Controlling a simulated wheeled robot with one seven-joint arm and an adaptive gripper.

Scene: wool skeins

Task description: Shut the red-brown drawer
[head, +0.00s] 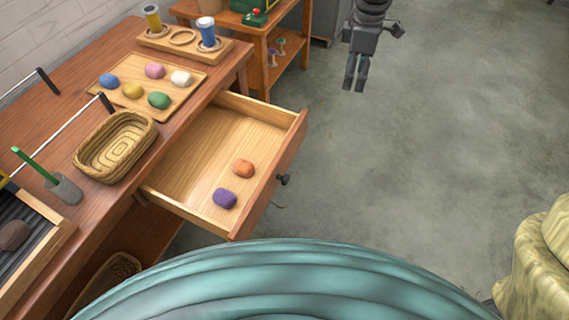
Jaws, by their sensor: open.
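The red-brown drawer (289,157) is pulled well out from the right side of the wooden table. Its front carries a dark round knob (283,180). Inside the drawer lie an orange skein (243,168) and a purple skein (224,198), both toward the front. My gripper (355,84) hangs over the floor at the top, pointing down, right of and beyond the drawer. It is open and empty, with its two dark fingers a little apart, touching nothing.
The tabletop (60,110) holds a wicker basket (117,146), a tray (178,100) of several skeins and a spool rack (186,45). A side shelf (291,70) stands at the back. Grey floor (420,170) right of the drawer is clear. A yellowish draped thing (540,265) stands lower right.

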